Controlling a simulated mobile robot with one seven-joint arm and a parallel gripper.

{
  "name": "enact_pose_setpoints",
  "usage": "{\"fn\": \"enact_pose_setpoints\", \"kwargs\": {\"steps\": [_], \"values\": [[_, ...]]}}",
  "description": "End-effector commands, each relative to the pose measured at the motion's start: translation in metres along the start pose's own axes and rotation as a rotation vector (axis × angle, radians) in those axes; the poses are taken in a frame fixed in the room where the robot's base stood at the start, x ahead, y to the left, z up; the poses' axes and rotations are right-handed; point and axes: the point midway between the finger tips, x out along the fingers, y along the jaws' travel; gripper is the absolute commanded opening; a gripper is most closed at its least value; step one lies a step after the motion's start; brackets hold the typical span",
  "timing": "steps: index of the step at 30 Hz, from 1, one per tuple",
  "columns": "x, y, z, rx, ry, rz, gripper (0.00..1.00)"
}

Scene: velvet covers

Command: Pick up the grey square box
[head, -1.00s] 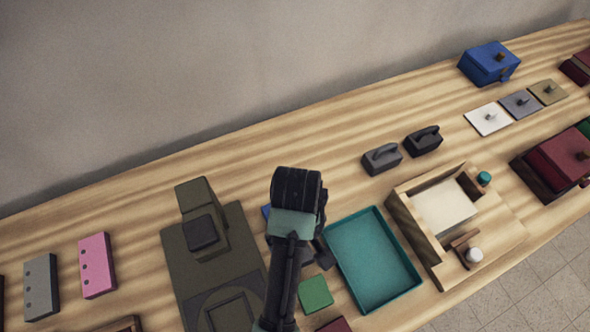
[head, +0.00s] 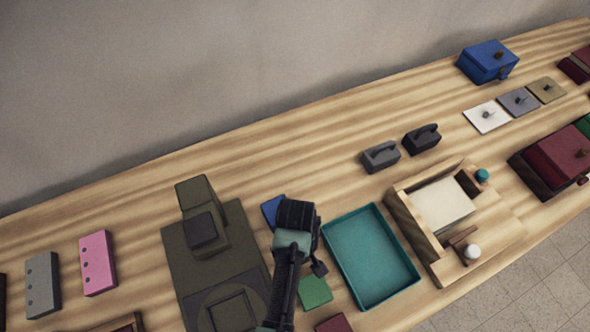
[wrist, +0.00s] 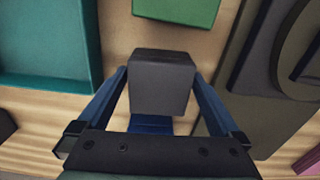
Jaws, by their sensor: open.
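The grey square box (wrist: 172,92) shows in the wrist view as a dark grey block with a flat top. It stands between the two blue fingers of my gripper (wrist: 160,73), which is open. One finger is on each side of the box, close to its sides; I cannot tell whether either touches it. In the head view my arm hides the box and most of the gripper.
A blue square (head: 271,208) and a green square (head: 315,292) lie on either side of the box. A teal tray (head: 415,283) is to the right in the head view. An olive stepped block (head: 180,262) is to the left.

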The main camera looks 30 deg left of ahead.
Motion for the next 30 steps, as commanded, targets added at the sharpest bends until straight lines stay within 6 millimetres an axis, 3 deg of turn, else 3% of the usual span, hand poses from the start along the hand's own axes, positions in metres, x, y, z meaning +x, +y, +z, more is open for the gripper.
{"fn": "enact_pose_setpoints", "kwargs": {"steps": [5, 18, 26, 30], "values": [[0.0, 0.0, 0.0, 0.0, 0.0, 0.0, 1.0], [-0.001, 0.0, 0.0, 0.0, 0.001, 0.001, 0.23], [-0.004, 0.001, -0.001, 0.0, 0.002, 0.002, 0.23], [-0.021, 0.001, -0.001, 0.0, 0.003, 0.002, 0.23]]}}
